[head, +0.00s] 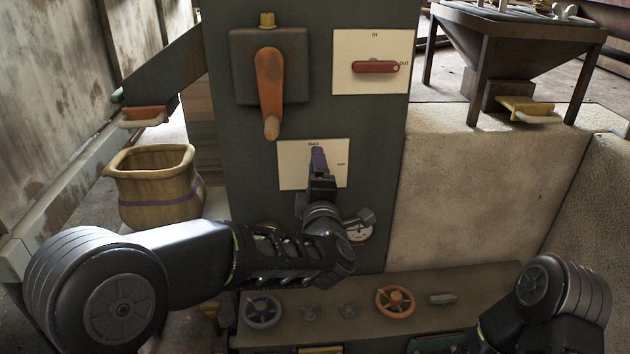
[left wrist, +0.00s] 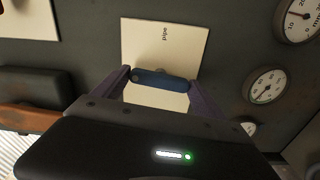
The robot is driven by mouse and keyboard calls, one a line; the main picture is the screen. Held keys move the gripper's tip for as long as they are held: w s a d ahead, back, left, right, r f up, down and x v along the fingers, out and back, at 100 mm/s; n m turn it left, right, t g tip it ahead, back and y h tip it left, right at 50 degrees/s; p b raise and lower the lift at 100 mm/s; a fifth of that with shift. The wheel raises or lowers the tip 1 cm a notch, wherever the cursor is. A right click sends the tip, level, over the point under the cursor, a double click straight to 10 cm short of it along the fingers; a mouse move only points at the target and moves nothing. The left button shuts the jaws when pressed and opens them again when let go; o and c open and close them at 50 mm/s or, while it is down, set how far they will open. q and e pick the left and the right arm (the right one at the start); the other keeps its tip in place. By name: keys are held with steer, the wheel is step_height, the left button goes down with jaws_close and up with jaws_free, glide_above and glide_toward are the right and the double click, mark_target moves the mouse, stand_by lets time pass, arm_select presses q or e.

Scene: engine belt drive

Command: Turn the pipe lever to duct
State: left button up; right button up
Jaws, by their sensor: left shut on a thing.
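The pipe lever is blue and shows in the left wrist view (left wrist: 160,79), in front of a cream label plate (left wrist: 190,38) that reads "pipe". In the head view the plate (head: 290,172) sits mid-panel, with "duct" at its top and "pipe" at its right. My left gripper (head: 318,158) reaches up to the plate from below, just under the "duct" word. In the left wrist view its purple fingers (left wrist: 158,88) are on either side of the blue lever, shut on it. In the head view the gripper hides most of the lever. My right gripper is out of view.
Above are an orange lever (head: 269,88) on a dark box and a red in/out handle (head: 375,67). Gauges (left wrist: 268,86) sit beside the plate. Below is a ledge with a grey handwheel (head: 262,310) and an orange one (head: 395,301). A basket (head: 155,185) stands left.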

arm_select(q)
steer(key=shift+n, duration=0.6)
steer(key=o, duration=1.3)
steer(key=s+p, duration=0.2)
steer(key=s, duration=0.5)
steer(key=shift+s+d, duration=0.4)
